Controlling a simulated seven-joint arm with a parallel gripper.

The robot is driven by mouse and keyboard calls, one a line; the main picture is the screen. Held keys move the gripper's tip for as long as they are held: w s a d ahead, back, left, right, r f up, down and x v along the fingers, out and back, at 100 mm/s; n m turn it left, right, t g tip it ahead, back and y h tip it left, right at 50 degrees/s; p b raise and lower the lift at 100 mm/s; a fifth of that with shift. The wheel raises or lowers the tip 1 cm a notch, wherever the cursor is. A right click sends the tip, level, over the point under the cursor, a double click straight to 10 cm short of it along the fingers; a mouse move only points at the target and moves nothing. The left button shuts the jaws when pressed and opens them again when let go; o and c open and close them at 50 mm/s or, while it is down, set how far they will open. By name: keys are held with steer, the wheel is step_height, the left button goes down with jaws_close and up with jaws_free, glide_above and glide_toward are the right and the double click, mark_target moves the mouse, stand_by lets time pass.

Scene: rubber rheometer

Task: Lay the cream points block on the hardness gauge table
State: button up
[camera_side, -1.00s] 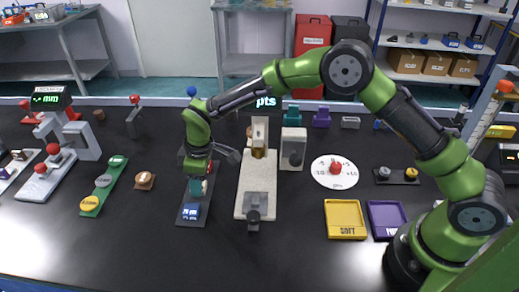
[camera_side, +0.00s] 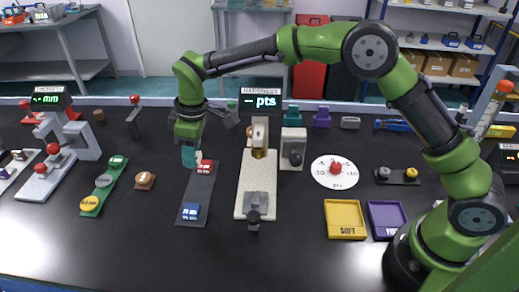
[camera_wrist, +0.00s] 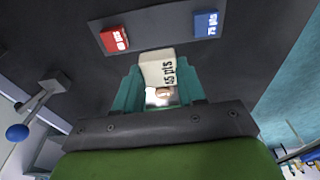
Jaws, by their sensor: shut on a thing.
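My gripper (camera_side: 190,154) has teal fingers and is shut on the cream points block (camera_wrist: 158,68), just above the dark block rack (camera_side: 200,190). The block's lettering ends in "pts" in the wrist view; in the side view it is a small pale patch between the fingers. The hardness gauge (camera_side: 259,132) stands to the right of my gripper, with a lit "pts" display (camera_side: 262,102). Its brass tip (camera_side: 258,153) hangs over its pale base (camera_side: 245,195). The gauge table surface is hard to make out under the tip.
A red block (camera_side: 204,167) and a blue block (camera_side: 191,212) sit on the rack. A grey clamp-like part (camera_side: 255,205) is at the front of the gauge base. Yellow (camera_side: 345,220) and purple (camera_side: 385,220) trays lie farther right.

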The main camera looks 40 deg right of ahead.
step_height(320, 180, up, 3)
steer(key=shift+d+f, duration=0.15)
steer(key=s+d+r, duration=0.4)
steer(key=s+d, duration=0.1)
steer(key=s, duration=0.5)
steer(key=s+d+f, duration=0.4)
steer(key=s, duration=0.5)
steer(key=s+d+f, duration=0.5)
steer(key=s, duration=0.4)
glide_above(254, 199)
steer(key=shift+s+d+f, duration=0.4)
steer(key=shift+f, duration=0.1)
steer(key=shift+w+a+f, duration=0.1)
steer(key=shift+w+f, duration=0.05)
steer(key=shift+f, duration=0.75)
steer(key=shift+w+a+f, duration=0.1)
steer(key=shift+f, duration=0.8)
steer(key=shift+f, duration=0.1)
